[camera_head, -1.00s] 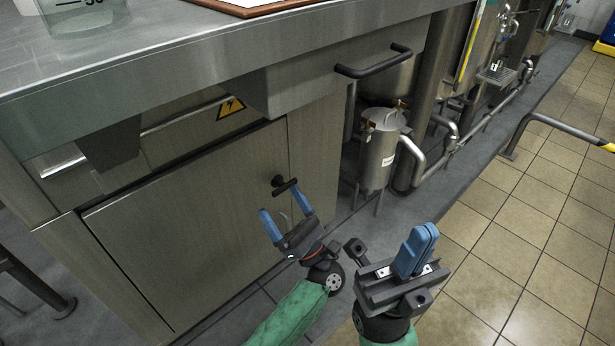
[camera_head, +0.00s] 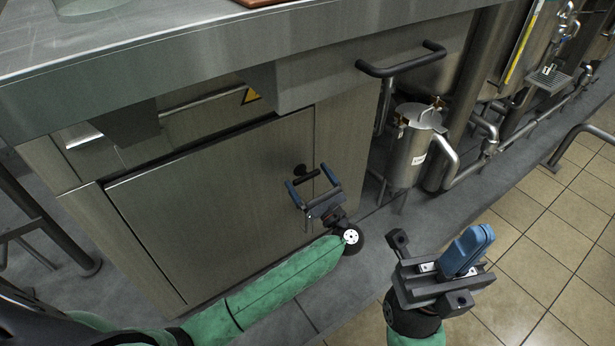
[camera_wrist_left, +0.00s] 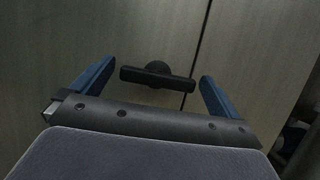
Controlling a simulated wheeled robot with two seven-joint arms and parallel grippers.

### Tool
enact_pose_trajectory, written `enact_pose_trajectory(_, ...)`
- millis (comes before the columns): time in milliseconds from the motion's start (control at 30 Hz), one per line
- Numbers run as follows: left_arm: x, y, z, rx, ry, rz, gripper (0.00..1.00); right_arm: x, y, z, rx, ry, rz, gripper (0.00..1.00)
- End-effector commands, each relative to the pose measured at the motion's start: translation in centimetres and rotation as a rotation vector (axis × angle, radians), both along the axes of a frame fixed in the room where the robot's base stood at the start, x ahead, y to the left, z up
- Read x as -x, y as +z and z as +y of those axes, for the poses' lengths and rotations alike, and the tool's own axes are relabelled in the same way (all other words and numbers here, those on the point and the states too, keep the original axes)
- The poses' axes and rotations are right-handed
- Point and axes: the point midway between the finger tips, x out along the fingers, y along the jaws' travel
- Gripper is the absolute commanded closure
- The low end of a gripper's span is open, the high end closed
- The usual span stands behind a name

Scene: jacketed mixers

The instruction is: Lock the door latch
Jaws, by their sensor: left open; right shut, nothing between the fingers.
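The door latch is a black T-shaped handle (camera_head: 306,176) at the right edge of a steel cabinet door (camera_head: 215,205), which appears shut. In the left wrist view the latch (camera_wrist_left: 158,76) has its bar lying nearly level, close to the door seam. My left gripper (camera_head: 308,180) is open, its blue fingers on either side of the latch bar; in the wrist view the gripper (camera_wrist_left: 155,88) shows a gap between each finger and the bar's ends. My right gripper (camera_head: 468,250) is shut and empty, away from the door at the right.
A steel worktop (camera_head: 200,60) with a black bar handle (camera_head: 400,62) overhangs the cabinet. A small steel vessel (camera_head: 412,150) and pipes stand right of the door. Tiled floor (camera_head: 540,240) is open at the right.

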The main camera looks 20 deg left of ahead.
Motion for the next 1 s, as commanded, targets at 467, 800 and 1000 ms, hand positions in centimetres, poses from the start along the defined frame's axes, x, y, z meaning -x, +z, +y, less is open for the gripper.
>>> enact_pose_trajectory(467,-0.83,0.61,1.06,-0.001,0.000,0.001,0.00,-0.01,0.00,0.07,0.008,0.004,-0.008,1.00)
enact_pose_trajectory(800,-0.81,0.63,1.04,-0.001,0.000,0.002,0.41,0.05,-0.21,0.07,-0.003,0.002,0.008,1.00)
enact_pose_trajectory(1000,-0.79,0.76,1.01,-0.021,0.001,0.029,0.41,0.06,0.38,0.03,-0.005,0.000,0.005,1.00)
